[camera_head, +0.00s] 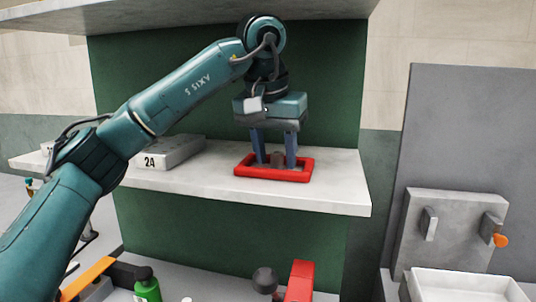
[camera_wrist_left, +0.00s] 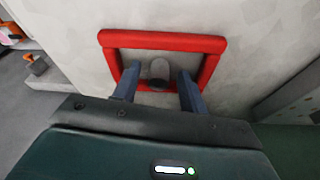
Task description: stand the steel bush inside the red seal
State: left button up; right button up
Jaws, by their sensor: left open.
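The red seal (camera_head: 272,178) is a rectangular frame lying flat on the pale shelf. It also shows in the left wrist view (camera_wrist_left: 163,40). The steel bush (camera_head: 277,158) is a small grey-brown cylinder standing inside the seal; in the left wrist view the bush (camera_wrist_left: 159,70) shows upright within the frame. My left gripper (camera_head: 275,162) points down over the seal, its two blue fingers apart on either side of the bush. In the left wrist view the fingers (camera_wrist_left: 157,86) show gaps to the bush. The finger tips' exact height is hard to tell. My right gripper is not in view.
The shelf (camera_head: 225,187) has bare room left of the seal, with a grey block marked 24 (camera_head: 165,155) further left. Another shelf (camera_head: 190,14) hangs above. Below are a green bottle (camera_head: 148,290), a red part (camera_head: 300,280) and a white tray (camera_head: 468,287).

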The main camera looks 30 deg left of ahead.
pick_arm(q)
jog(key=shift+s+r, duration=0.1)
jog(key=shift+r, duration=0.3)
jog(key=s+b, duration=0.2)
jog(key=s, duration=1)
jog(key=shift+d+r, duration=0.2)
jog(key=shift+d, duration=0.2)
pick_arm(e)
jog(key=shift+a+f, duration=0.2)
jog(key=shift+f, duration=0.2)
pick_arm(q)
jog(key=shift+s, duration=0.15)
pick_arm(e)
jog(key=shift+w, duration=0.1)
